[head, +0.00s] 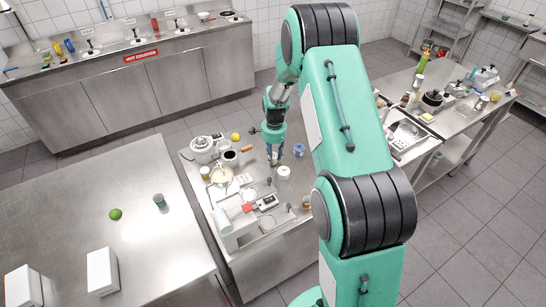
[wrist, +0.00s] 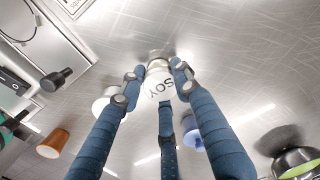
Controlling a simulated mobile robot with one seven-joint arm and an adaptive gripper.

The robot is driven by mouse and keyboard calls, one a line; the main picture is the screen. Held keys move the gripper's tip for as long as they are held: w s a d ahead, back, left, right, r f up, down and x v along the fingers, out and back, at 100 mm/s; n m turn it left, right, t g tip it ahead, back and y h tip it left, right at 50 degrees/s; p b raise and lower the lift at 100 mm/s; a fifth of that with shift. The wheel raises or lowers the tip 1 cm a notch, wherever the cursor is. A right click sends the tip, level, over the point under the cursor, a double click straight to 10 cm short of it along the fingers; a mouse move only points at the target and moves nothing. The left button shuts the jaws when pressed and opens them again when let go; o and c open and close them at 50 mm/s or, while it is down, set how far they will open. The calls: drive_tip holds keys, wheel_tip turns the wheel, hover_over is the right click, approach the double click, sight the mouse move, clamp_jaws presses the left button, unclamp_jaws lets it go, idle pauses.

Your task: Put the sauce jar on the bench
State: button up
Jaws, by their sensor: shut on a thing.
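My gripper (head: 274,156) is low over the cluttered middle steel table (head: 276,240) in the head view. In the wrist view its blue fingers (wrist: 157,75) are closed around a white jar (wrist: 160,86) with dark "SOY" lettering, which I take as the sauce jar. The fingers cover parts of its sides. I cannot tell whether its base touches the steel. A white round container (head: 284,173) stands close by and a blue cup (head: 299,150) is to the right.
A white pot (head: 203,149), a dark-topped jug (head: 230,158) and a yellow lemon (head: 235,136) stand left of my gripper. White boxes (head: 102,271) sit at the left bench's front. Much of that bench is clear. An aisle separates it from the hot counter (head: 140,75).

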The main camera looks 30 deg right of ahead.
sight(274, 156)
drive_tip(key=shift+f, duration=0.15)
drive_tip(key=o, duration=1.2)
wheel_tip(274, 156, up, 12)
drive_tip(key=shift+s+p, duration=0.25)
drive_tip(key=shift+p, duration=0.15)
